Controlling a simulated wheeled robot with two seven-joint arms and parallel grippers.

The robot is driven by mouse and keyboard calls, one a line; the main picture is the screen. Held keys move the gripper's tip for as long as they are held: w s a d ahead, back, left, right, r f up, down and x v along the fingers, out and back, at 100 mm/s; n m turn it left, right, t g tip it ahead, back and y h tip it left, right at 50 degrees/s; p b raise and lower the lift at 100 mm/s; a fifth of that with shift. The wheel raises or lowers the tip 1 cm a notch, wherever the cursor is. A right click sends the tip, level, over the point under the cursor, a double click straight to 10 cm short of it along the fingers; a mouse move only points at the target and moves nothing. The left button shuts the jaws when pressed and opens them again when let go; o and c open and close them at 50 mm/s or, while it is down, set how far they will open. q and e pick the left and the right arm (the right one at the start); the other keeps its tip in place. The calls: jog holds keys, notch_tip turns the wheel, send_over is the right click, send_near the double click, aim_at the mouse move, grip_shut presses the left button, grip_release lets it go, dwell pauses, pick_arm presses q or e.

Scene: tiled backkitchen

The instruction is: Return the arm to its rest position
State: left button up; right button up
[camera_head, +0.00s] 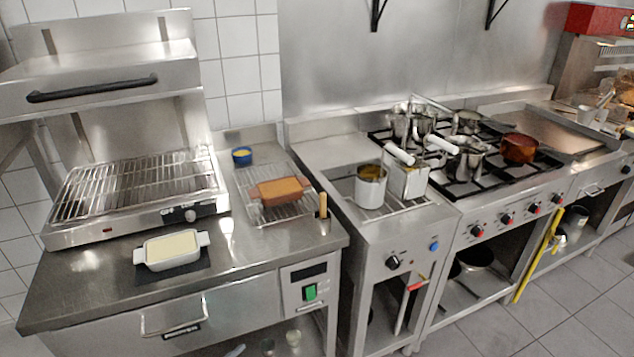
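Neither my left nor my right gripper shows in the head view, and no part of either arm can be seen. The view holds only the kitchen line. A white two-handled dish (172,250) with pale yellow contents stands on a dark mat (146,274) on the left steel counter. Nothing of mine is touching it. What my grippers hold, if anything, is hidden.
A salamander grill (140,194) stands at the back left. Pots crowd the stove (474,185) at the right. The counter's front edge is clear.

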pick_arm(q)
jog(key=s+a+f+n+g+y+b, duration=0.1)
jog(key=s+a+f+n+g+y, duration=0.2)
jog(key=s+f, duration=0.7)
jog(key=s+a+f+n+g+y, duration=0.2)
jog(key=s+a+f+n, duration=0.15)
jog(key=s+f, duration=0.7)
jog(key=s+f+n+g, duration=0.2)
jog(key=s+f, duration=0.1)
jog(key=s, duration=0.7)
jog(key=s+f+n+g+y, duration=0.1)
jog(key=s+f, duration=0.3)
jog(key=s, duration=0.7)
jog(key=s+f+n+g+b, duration=0.1)
jog(key=s+f+n+g, duration=0.2)
jog(key=s, duration=0.7)
jog(key=shift+s+d+f+g+y, duration=0.25)
jog(key=shift+s+f+g+y, duration=0.05)
jog(key=shift+f, duration=0.15)
